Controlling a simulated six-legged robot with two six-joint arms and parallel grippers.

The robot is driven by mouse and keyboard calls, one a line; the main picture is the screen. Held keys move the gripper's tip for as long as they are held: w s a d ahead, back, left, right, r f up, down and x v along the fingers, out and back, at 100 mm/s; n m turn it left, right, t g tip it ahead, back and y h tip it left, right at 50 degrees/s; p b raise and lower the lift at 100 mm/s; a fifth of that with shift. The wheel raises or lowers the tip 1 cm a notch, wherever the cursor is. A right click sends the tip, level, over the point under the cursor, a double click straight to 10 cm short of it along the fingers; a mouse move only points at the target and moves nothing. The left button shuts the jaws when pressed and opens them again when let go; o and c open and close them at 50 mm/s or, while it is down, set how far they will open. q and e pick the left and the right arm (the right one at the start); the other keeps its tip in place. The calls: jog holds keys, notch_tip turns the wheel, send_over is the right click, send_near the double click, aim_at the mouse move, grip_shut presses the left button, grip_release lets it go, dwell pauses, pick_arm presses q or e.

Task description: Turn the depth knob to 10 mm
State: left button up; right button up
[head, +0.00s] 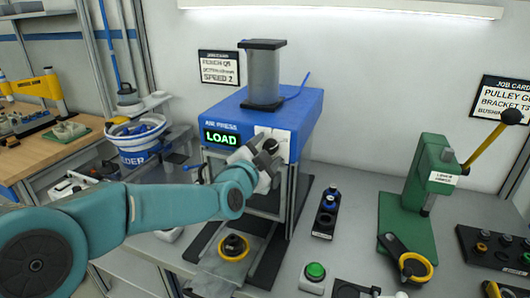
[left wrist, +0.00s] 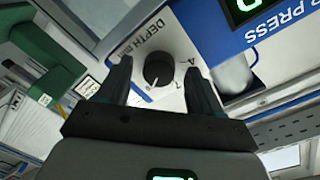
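The depth knob (left wrist: 158,69) is a round black dial with a white pointer line, on a white plate (left wrist: 178,40) marked DEPTH on the air press. In the left wrist view the plate shows small figures, 4 and 7 among them; no 10 can be read. My left gripper (left wrist: 160,80) is open, one finger on each side of the knob, with gaps between fingers and knob. In the head view my left gripper (head: 268,158) is in front of the blue air press (head: 300,108) and partly covers the plate. My right gripper is not in view.
The press display (head: 221,138) reads LOAD. A yellow-ringed part (head: 234,247) sits below the press. A green button (head: 315,271) and a black holder (head: 326,215) stand to the right. A green lever press (head: 425,190) stands further right. A blue-white feeder bowl (head: 138,145) is left.

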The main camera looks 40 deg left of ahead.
pick_arm(q)
jog(key=f+b+v, duration=0.1)
jog(key=v, duration=1.5)
jog(key=shift+r, duration=0.4)
jog(key=shift+s, duration=0.25)
